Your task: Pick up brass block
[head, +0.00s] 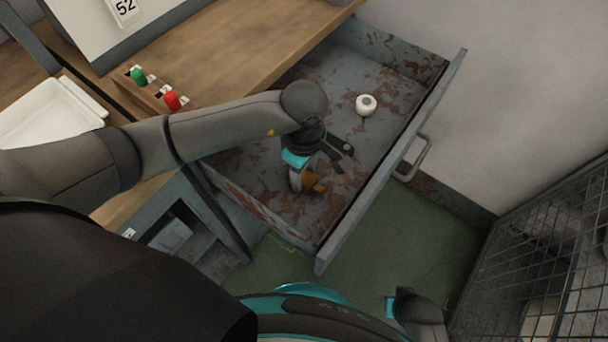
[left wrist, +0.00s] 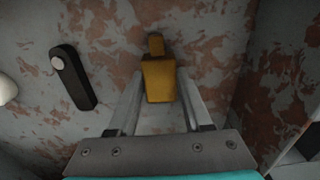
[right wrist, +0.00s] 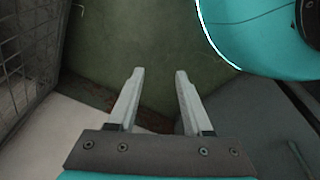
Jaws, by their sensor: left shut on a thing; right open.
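The brass block (left wrist: 159,78) is a yellow-brown block with a smaller knob at one end. In the left wrist view it sits between the two fingers of my left gripper (left wrist: 160,88), which is shut on it. In the head view the block (head: 318,186) shows at the tips of my left gripper (head: 306,182), inside the open drawer (head: 385,115). I cannot tell whether it touches the drawer floor. My right gripper (right wrist: 153,75) is open and empty above the green floor, away from the drawer.
A dark bar with a light button (left wrist: 72,78) lies beside the block in the drawer. A white round item (head: 366,104) lies farther back. A wire mesh (head: 540,240) stands at right.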

